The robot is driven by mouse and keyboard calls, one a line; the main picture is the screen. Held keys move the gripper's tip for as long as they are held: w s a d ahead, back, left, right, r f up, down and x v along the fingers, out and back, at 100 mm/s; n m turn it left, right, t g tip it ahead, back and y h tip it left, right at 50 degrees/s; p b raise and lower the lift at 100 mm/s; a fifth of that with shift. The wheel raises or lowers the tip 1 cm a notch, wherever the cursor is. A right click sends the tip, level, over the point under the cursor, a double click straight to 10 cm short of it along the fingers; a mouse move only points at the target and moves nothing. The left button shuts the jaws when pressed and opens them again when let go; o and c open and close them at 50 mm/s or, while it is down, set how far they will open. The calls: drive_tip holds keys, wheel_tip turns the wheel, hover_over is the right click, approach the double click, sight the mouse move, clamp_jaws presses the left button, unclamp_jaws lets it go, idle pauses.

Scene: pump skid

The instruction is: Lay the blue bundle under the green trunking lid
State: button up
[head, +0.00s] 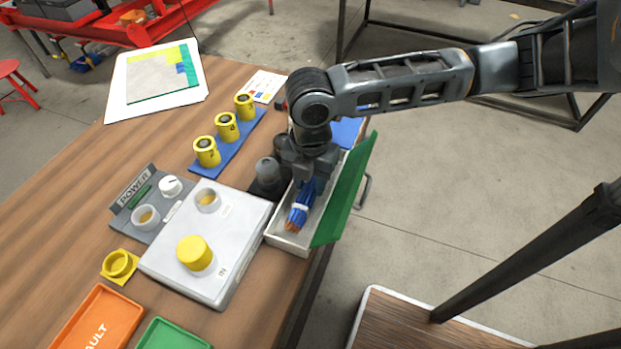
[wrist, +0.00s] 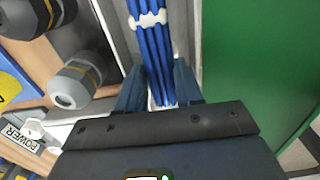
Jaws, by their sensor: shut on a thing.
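The blue bundle (head: 303,200) is a set of blue cables with a white tie and copper-coloured ends. It lies along the inside of the white trunking (head: 287,243), its near end close to the trunking's near end. The green trunking lid (head: 345,198) stands open, tilted up along the right side. My gripper (head: 307,178) reaches down into the trunking and is shut on the bundle. In the wrist view the bundle (wrist: 152,45) runs up from between the fingers (wrist: 160,92), with the green lid (wrist: 255,60) to the right. Whether the bundle touches the trunking floor I cannot tell.
A white box (head: 230,230) with a yellow knob stands left of the trunking, and grey cable glands (head: 267,172) stand between. Yellow numbered cups (head: 227,126) sit on a blue strip behind. Orange (head: 95,325) and green trays lie at front left. The table edge is just right of the trunking.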

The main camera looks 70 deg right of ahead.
drive_tip(key=shift+f+b, duration=0.55)
drive_tip(key=shift+f, duration=0.3)
drive_tip(key=o, duration=1)
drive_tip(key=shift+o, duration=0.2)
drive_tip(key=shift+r, duration=3.9)
